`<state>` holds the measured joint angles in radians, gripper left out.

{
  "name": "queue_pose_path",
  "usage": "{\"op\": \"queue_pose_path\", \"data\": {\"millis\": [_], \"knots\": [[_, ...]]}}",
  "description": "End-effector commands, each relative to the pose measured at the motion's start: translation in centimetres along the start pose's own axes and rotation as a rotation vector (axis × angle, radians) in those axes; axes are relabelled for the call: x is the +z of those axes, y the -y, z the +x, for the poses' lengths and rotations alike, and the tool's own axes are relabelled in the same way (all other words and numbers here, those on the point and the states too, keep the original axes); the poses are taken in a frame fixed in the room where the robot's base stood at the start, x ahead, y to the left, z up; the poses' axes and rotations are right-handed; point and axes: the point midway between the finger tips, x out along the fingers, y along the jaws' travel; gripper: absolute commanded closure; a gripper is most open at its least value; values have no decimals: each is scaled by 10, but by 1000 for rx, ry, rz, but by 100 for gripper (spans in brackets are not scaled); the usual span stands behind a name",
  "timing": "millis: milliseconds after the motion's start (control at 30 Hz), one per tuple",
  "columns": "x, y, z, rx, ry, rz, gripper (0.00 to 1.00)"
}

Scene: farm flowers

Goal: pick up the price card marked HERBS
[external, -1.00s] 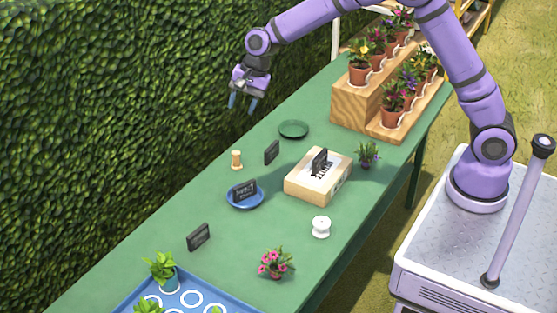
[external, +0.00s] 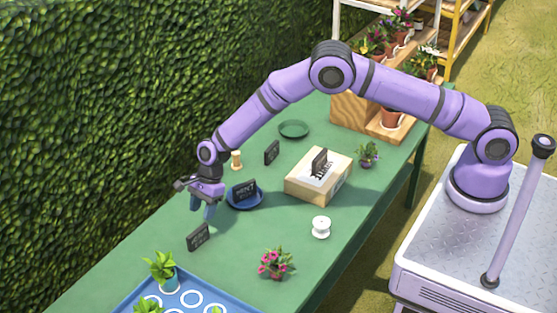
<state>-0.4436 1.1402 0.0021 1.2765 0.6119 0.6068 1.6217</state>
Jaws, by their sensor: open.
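Several small black price cards are in view; their white lettering is too small to read surely, so I cannot tell which is marked HERBS. One card (external: 198,237) stands on the green table at the near left. Another card (external: 245,190) stands in a blue dish (external: 233,203). A third card (external: 272,152) stands on the table farther back. A fourth card (external: 319,161) is on the pale wooden box (external: 305,190). My gripper (external: 203,208) is open and points down, just above and behind the near-left card and left of the blue dish. It appears apart from both.
A blue tray (external: 133,306) with potted plants is at the near end. A pink-flowered plant (external: 275,263), white spool (external: 321,227), wooden spool (external: 236,160) and dark green saucer (external: 293,129) stand on the table (external: 150,225). A wooden plant stand (external: 349,110) is at the back. A hedge borders the left.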

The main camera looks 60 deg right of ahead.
Motion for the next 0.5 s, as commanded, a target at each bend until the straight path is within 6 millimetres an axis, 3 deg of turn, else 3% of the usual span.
{"op": "queue_pose_path", "data": {"millis": [200, 500], "knots": [[0, 0, 32, 0, -1, -2, 53], [0, -1, 48, 0, -1, -2, 53]]}}
